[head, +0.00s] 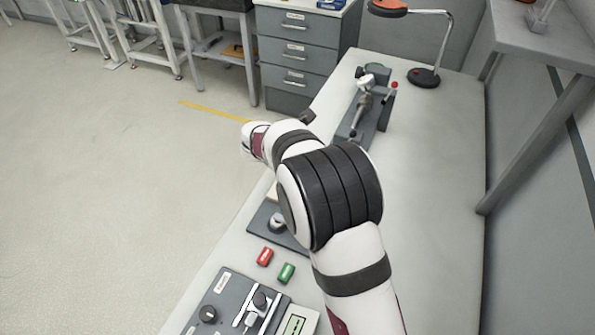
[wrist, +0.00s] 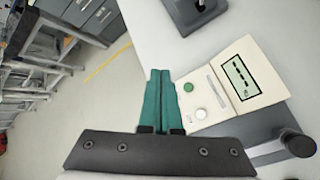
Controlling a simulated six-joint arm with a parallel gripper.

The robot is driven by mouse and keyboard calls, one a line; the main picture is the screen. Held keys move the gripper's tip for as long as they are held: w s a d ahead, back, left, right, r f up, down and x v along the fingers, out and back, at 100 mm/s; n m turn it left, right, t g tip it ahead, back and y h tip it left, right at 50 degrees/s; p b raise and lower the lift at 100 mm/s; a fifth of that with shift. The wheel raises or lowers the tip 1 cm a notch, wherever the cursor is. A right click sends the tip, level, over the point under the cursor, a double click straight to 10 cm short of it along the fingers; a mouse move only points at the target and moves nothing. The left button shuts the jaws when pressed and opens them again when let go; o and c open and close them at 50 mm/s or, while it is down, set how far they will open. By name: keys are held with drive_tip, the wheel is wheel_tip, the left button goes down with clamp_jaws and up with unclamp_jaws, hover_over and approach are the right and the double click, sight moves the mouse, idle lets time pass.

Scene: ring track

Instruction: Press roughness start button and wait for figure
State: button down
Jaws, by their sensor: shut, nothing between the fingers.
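The cream tester box (wrist: 232,62) lies at the right of the wrist view. It has a display (wrist: 241,78) showing a row of dashes, a green button (wrist: 188,87) and a round white button or knob (wrist: 201,114). My gripper (wrist: 160,72) is shut and empty, its two green fingers together. In the picture the fingers lie just left of the green button, apart from it; their height over it is hard to judge. In the head view my arm hides the gripper and most of the box; only a pale edge (head: 271,194) shows.
A red block (head: 265,257) and a green block (head: 286,273) lie on the bench near a grey device with a knob (head: 208,314). A bench instrument (head: 365,112) and a lamp (head: 423,78) stand farther back. The bench's right side is clear.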

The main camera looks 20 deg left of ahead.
drive_tip(key=shift+f, duration=0.1)
drive_tip(key=shift+f, duration=4.35)
drive_tip(key=shift+f, duration=0.1)
drive_tip(key=shift+f, duration=0.3)
drive_tip(key=shift+f, duration=0.5)
drive_tip(key=shift+r, duration=0.95)
drive_tip(key=shift+r, duration=2.5)
